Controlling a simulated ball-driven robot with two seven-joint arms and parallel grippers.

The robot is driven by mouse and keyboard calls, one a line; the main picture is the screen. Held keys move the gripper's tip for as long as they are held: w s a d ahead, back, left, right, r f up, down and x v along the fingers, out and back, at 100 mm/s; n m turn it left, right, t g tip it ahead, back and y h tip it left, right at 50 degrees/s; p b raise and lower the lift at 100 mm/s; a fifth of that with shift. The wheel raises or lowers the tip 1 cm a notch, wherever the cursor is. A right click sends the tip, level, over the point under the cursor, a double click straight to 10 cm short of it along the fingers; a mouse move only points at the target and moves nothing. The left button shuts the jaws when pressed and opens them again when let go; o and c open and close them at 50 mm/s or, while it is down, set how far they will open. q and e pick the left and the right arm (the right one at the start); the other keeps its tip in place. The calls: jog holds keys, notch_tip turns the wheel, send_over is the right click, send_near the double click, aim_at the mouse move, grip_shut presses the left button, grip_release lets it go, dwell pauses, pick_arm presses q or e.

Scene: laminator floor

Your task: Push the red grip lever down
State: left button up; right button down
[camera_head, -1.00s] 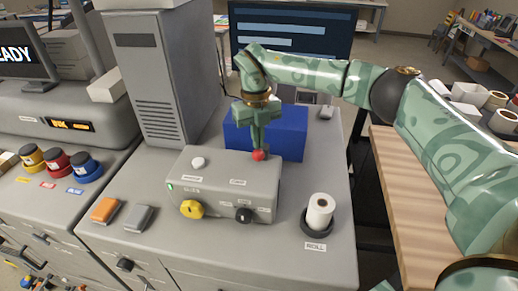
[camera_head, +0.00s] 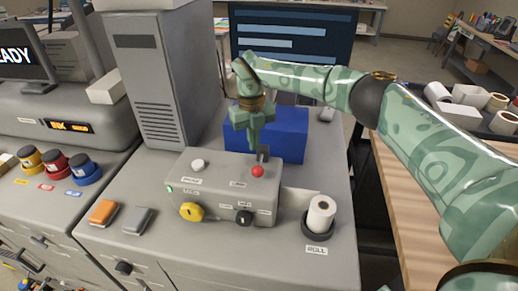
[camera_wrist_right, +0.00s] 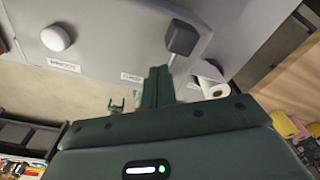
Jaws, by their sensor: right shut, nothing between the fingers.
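A grey box unit (camera_head: 215,205) stands on the grey counter, with a red ball knob (camera_head: 258,171) low at its top right. A dark upright piece (camera_head: 263,153) shows just behind the knob; a dark block on a grey arm (camera_wrist_right: 182,40) shows past the fingertips in the wrist view. My right gripper (camera_head: 253,147) points down, shut and empty, above and slightly behind the red knob, seemingly apart from it. In the wrist view its fingers (camera_wrist_right: 158,72) are together; no red shows there. My left gripper is out of view.
A white button (camera_head: 198,164), a yellow knob (camera_head: 191,211) and a black knob (camera_head: 243,216) are on the unit. A blue box (camera_head: 290,135) stands behind, a white roll (camera_head: 320,215) to the right. A tall grey cabinet (camera_head: 160,80) stands at the back left.

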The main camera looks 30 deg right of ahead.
jog(key=shift+r, duration=0.2)
notch_tip(320, 180, up, 16)
jog(key=w+b, duration=0.1)
jog(key=shift+w, duration=0.3)
jog(key=shift+f, duration=0.15)
